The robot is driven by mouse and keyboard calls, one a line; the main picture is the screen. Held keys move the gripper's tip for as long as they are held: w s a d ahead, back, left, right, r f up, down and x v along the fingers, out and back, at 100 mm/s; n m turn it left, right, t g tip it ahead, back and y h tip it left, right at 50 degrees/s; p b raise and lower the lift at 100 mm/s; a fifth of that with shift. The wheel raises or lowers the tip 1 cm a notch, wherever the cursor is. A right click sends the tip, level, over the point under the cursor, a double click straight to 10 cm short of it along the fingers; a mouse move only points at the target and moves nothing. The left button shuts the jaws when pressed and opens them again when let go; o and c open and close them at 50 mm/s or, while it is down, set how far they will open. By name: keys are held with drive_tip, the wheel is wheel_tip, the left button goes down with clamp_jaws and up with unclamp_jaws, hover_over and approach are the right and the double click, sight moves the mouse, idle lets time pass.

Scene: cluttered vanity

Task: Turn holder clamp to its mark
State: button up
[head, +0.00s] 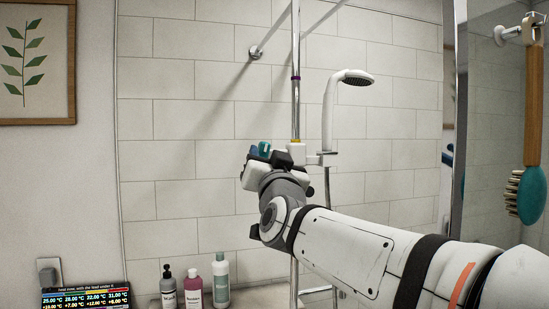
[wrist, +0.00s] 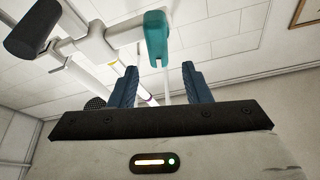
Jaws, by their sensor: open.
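The white shower holder (head: 297,152) sits on the vertical rail (head: 295,110), with the grey-faced hand shower (head: 352,80) upright in it. A yellow band (head: 297,141) shows just above the holder, and a purple band (head: 295,78) higher on the rail. A teal lever (wrist: 157,38), seemingly the clamp, sticks out of the white holder body (wrist: 95,45); teal also shows at my gripper in the head view (head: 264,147). My gripper (wrist: 160,68) is open, its blue fingers either side of the lever's lower end. I cannot tell whether they touch it.
Several bottles, including a pink one (head: 193,291), stand below left. A temperature display (head: 86,298) is at the lower left. A teal-headed brush (head: 528,195) hangs at the right. The tiled wall is close behind.

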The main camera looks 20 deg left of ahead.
drive_tip(key=shift+d+r+g+p, duration=0.1)
drive_tip(key=shift+r+g+p, duration=0.35)
drive_tip(key=shift+p, duration=0.6)
drive_tip(key=shift+s+d+r+g+p, duration=0.2)
drive_tip(key=shift+r+g+p, duration=0.15)
drive_tip(key=shift+p, duration=0.75)
drive_tip(key=w+a+g+p, duration=0.1)
drive_tip(key=p, duration=0.1)
drive_tip(key=w+f+n+g+p, duration=0.1)
drive_tip(key=p, duration=0.2)
drive_tip(key=w+a+g+p, duration=0.1)
drive_tip(key=w+p, duration=0.1)
drive_tip(key=shift+a+f+g+p, duration=0.3)
drive_tip(key=shift+a+p, duration=0.05)
drive_tip(key=shift+p, duration=0.05)
drive_tip(key=shift+c, duration=0.2)
clamp_jaws()
